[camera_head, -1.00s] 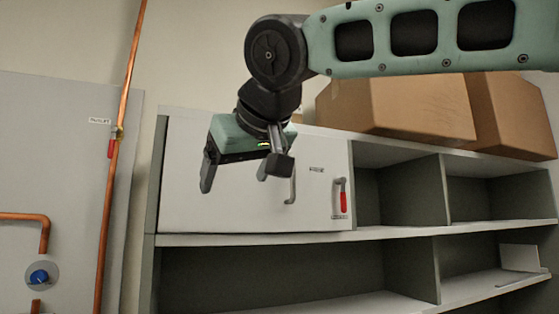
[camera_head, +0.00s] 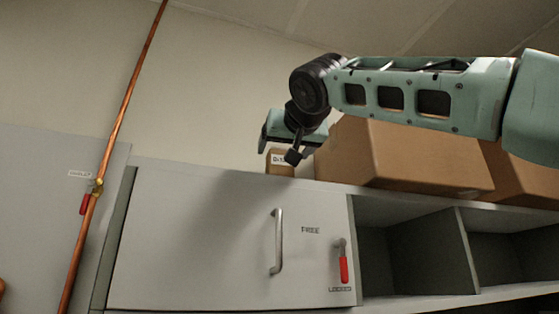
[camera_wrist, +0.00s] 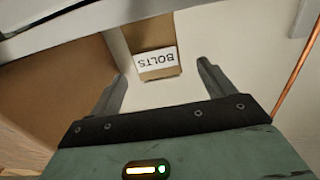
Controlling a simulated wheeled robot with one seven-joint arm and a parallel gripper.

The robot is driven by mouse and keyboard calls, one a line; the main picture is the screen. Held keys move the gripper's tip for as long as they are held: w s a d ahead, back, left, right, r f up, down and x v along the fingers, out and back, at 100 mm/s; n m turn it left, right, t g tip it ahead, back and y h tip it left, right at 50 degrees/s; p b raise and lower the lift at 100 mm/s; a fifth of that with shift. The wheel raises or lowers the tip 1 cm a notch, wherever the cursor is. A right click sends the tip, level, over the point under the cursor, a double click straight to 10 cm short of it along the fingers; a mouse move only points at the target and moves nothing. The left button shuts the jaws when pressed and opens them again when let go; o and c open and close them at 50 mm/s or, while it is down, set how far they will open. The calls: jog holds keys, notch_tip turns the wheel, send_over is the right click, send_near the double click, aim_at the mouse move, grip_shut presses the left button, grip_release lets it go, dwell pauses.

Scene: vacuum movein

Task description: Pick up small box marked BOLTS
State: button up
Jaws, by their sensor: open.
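The small brown cardboard box marked BOLTS (camera_wrist: 150,36) shows in the wrist view, its white label upside down, framed between the two fingers. In the head view the small box (camera_head: 279,168) sits on top of the cabinet, close to a larger carton, partly hidden by my gripper. Its label is only partly readable there. My gripper (camera_head: 278,150) is open and empty, in front of the box near the cabinet top. In the wrist view my gripper (camera_wrist: 162,71) has its fingers spread wider than the box, which appears beyond the fingertips.
A large carton (camera_head: 400,160) stands right of the small box, with another carton (camera_head: 525,175) farther right. The cabinet (camera_head: 200,230) below has a door handle and a red latch (camera_head: 344,268). A copper pipe (camera_head: 122,110) runs up the left wall. The cabinet top left of the box looks clear.

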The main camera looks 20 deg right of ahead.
aim_at(278, 163)
jog(key=w+p, duration=0.1)
jog(key=w, duration=0.1)
jog(key=shift+w+d, duration=0.1)
jog(key=shift+w, duration=0.25)
jog(key=w+p, duration=0.2)
jog(key=w, duration=0.1)
jog(key=w+p, duration=0.1)
jog(key=shift+w+d+r+p, duration=0.15)
jog(key=shift+d+p, duration=0.2)
jog(key=shift+p, duration=0.05)
jog(key=shift+w, duration=0.4)
jog(key=c, duration=1.2)
